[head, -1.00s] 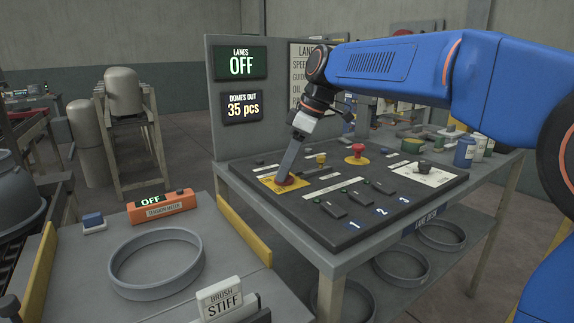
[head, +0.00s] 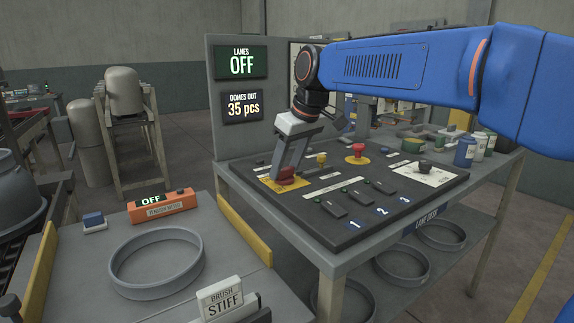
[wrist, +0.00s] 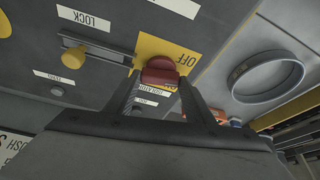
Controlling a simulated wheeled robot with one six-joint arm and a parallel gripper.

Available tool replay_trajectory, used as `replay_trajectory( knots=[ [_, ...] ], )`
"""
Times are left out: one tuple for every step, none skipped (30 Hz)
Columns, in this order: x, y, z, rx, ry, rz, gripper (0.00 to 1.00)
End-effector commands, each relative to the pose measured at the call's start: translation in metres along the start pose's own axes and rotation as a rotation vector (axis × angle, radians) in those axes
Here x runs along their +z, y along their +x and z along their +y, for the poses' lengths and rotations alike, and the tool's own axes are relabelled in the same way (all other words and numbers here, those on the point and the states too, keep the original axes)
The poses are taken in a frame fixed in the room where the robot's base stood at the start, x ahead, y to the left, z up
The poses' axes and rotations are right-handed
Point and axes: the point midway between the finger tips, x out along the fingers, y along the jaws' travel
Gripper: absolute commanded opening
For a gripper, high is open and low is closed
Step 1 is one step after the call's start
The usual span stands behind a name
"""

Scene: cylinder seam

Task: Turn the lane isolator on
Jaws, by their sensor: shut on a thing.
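The lane isolator is a red knob (head: 286,181) on a yellow plate (head: 266,184) at the left of the dark control panel (head: 320,225). In the wrist view the red knob (wrist: 160,71) sits between my two fingertips, with OFF printed on its yellow plate (wrist: 182,52). My gripper (head: 287,172) reaches down from above and is shut on the knob. The fingers (wrist: 160,82) hide part of the knob and plate.
A red mushroom button (head: 358,149) and a small yellow knob (head: 321,158) stand near my gripper on the panel. Several small switches lie in front. At the left, an orange tension meter (head: 162,206) reads OFF on a side table with a grey ring (head: 156,286).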

Motion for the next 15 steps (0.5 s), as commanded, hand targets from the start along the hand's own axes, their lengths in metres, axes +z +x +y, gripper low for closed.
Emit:
replay_trajectory(
  knots=[
    [0.0000, -0.0003, -0.0017, 0.017, 0.037, 0.000, 0.26],
    [0.0000, -0.0002, -0.0017, 0.028, 0.063, 0.000, 0.26],
    [-0.0001, -0.0001, -0.0019, 0.042, 0.099, 0.000, 0.26],
    [-0.0003, 0.0000, -0.0022, 0.053, 0.124, 0.000, 0.26],
    [-0.0004, 0.0001, -0.0027, 0.064, 0.150, 0.000, 0.26],
    [-0.0004, 0.0002, -0.0028, 0.079, 0.186, 0.000, 0.26],
    [-0.0004, 0.0002, -0.0029, 0.090, 0.212, 0.000, 0.26],
    [-0.0005, 0.0003, -0.0029, 0.101, 0.238, 0.000, 0.26],
    [-0.0006, 0.0003, -0.0035, 0.115, 0.274, 0.000, 0.26],
    [-0.0008, 0.0004, -0.0038, 0.126, 0.299, -0.001, 0.26],
    [-0.0008, 0.0004, -0.0039, 0.137, 0.326, 0.000, 0.26],
    [-0.0009, 0.0004, -0.0039, 0.152, 0.362, 0.000, 0.26],
    [-0.0011, 0.0005, -0.0041, 0.162, 0.387, 0.000, 0.26],
    [-0.0013, 0.0005, -0.0045, 0.173, 0.413, 0.000, 0.26],
    [-0.0014, 0.0005, -0.0048, 0.188, 0.449, 0.000, 0.26]
  ],
)
